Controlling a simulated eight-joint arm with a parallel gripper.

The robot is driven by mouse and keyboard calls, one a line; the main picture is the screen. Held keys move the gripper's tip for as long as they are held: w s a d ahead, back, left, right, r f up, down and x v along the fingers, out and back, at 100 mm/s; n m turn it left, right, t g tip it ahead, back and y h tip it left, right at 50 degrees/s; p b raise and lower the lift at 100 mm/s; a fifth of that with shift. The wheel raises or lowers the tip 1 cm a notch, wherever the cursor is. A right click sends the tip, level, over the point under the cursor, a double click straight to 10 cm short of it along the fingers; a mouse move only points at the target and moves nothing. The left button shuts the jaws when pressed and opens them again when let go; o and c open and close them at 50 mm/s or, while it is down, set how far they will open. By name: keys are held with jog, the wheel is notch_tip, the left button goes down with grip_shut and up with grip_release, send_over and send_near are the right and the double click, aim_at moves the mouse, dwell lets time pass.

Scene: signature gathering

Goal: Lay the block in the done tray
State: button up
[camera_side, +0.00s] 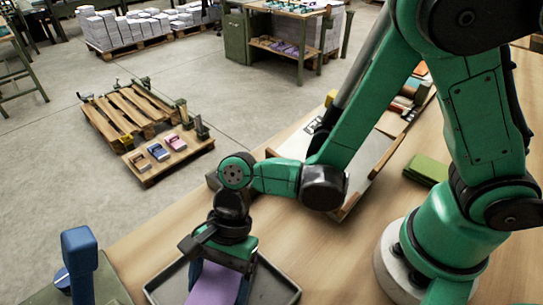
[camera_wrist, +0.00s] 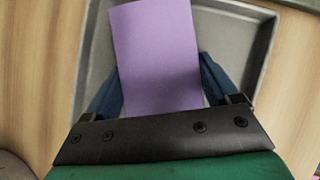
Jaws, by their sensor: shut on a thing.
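A purple block (camera_side: 214,284) is in my gripper, below the wrist in the side view. The block (camera_wrist: 157,55) fills the middle of the wrist view, between the two blue fingers. My gripper (camera_wrist: 160,90) is shut on it. The grey tray (camera_side: 274,288) lies under and around the block in the side view. Its rim (camera_wrist: 262,45) also shows in the wrist view. I cannot tell whether the block touches the tray floor. The block's lower end is cut off by the side view's bottom edge.
A blue-handled device (camera_side: 79,255) stands left of the tray. A wooden-edged white board or tray (camera_side: 362,165) lies behind on the bench, with a green block (camera_side: 427,169) to its right. Bare bench top (camera_side: 318,240) lies right of the grey tray.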

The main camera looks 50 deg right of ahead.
jog(key=o, duration=1.2)
jog(key=shift+f, duration=0.1)
jog(key=v, duration=1.2)
jog(key=w+d+r+n+t+h, duration=0.1)
jog(key=d+n+t+h, duration=0.1)
jog(key=d+n+t, duration=0.1)
jog(key=w+d+r+n+t+h, duration=0.1)
jog(key=d+n+t+h, duration=0.1)
jog(key=d+n, duration=0.4)
jog(key=w+d+r+n+t+h, duration=0.1)
jog(key=d+n+t, duration=0.3)
jog(key=d, duration=0.4)
jog(key=shift+w+r+n+t+h, duration=0.15)
jog(key=shift+n+t+h, duration=0.15)
jog(key=shift+h, duration=0.3)
jog(key=shift+a, duration=0.1)
